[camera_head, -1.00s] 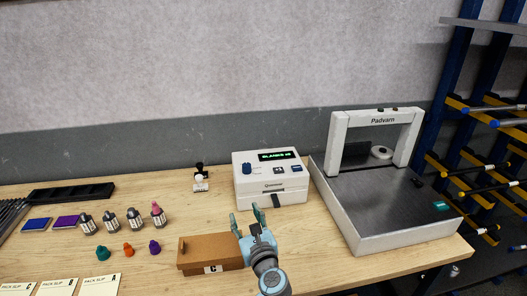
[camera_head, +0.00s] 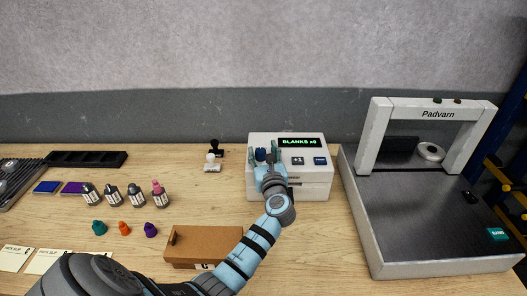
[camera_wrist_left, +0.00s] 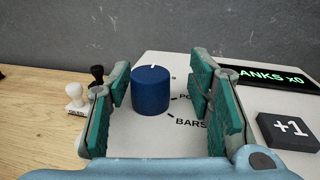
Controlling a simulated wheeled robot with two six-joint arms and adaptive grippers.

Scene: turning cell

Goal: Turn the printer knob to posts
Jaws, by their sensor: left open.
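The white printer (camera_head: 318,192) stands on the bench in the middle of the head view. Its green display (camera_head: 300,142) reads "BLANKS x0". The blue printer knob (camera_wrist_left: 151,91) shows in the left wrist view, with a white mark at the top of its rim. Labels starting "PO" and reading "BARS" lie to its right and lower right. My left gripper (camera_head: 263,154) is open over the printer's top left. In the left wrist view, its teal finger pads (camera_wrist_left: 170,100) stand on either side of the knob, apart from it. My right gripper is not in view.
The "+1" button (camera_wrist_left: 289,129) is right of the left gripper's right finger. Two stamps (camera_head: 212,160) stand left of the printer. A brown box (camera_head: 205,243) lies near my left arm. The Padvarn machine (camera_head: 430,220) fills the right of the bench.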

